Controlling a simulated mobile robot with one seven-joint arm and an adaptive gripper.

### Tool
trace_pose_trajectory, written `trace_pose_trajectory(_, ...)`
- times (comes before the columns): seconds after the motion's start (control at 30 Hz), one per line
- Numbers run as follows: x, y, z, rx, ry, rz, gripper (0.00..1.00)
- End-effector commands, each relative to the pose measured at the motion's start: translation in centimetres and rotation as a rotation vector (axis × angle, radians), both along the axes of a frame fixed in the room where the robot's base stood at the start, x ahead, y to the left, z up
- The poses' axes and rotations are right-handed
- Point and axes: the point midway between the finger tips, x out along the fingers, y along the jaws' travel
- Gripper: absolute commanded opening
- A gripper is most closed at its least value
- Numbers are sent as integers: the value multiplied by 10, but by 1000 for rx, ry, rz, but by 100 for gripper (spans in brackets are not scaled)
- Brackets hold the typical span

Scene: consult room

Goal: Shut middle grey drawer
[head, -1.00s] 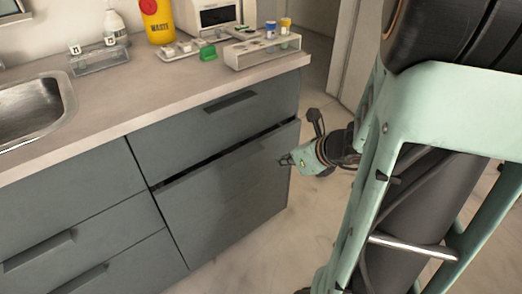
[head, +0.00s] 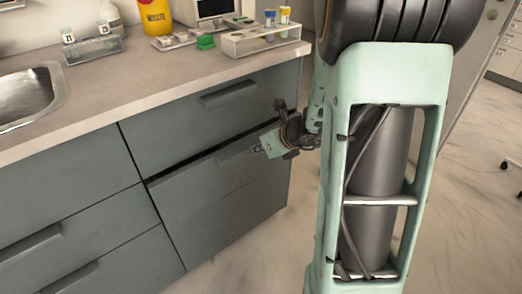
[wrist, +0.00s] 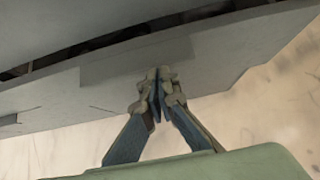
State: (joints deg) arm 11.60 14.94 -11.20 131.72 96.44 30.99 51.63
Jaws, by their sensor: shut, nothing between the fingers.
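The middle grey drawer (head: 200,190) is in the right-hand column of the cabinet, below the top drawer (head: 160,128). A dark gap runs along its upper edge, so it stands slightly open. My gripper (head: 258,151) is shut and empty at the upper right of this drawer's front. In the wrist view, the closed fingertips (wrist: 158,78) point at the grey drawer front (wrist: 110,85), close to its edge. Whether they touch it I cannot tell. My gripper and wrist hide the drawer's upper right corner in the head view.
The countertop (head: 150,85) above holds a white rack (head: 262,42), a green item (head: 205,42), a yellow waste container (head: 157,17) and a sink (head: 30,95). More grey drawers (head: 75,215) are at left. Pale floor (head: 250,260) is clear in front.

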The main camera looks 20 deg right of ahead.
Motion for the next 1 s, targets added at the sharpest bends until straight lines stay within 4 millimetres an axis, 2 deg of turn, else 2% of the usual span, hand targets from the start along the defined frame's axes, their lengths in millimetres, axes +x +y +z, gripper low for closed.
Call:
trace_pose_trajectory(0.17,1,0,0,0,0,0,0)
trace_pose_trajectory(0.4,34,13,0,-1,2,3,0)
trace_pose_trajectory(0.5,41,15,0,-1,1,1,0)
trace_pose_trajectory(1.0,41,12,0,0,-1,0,0)
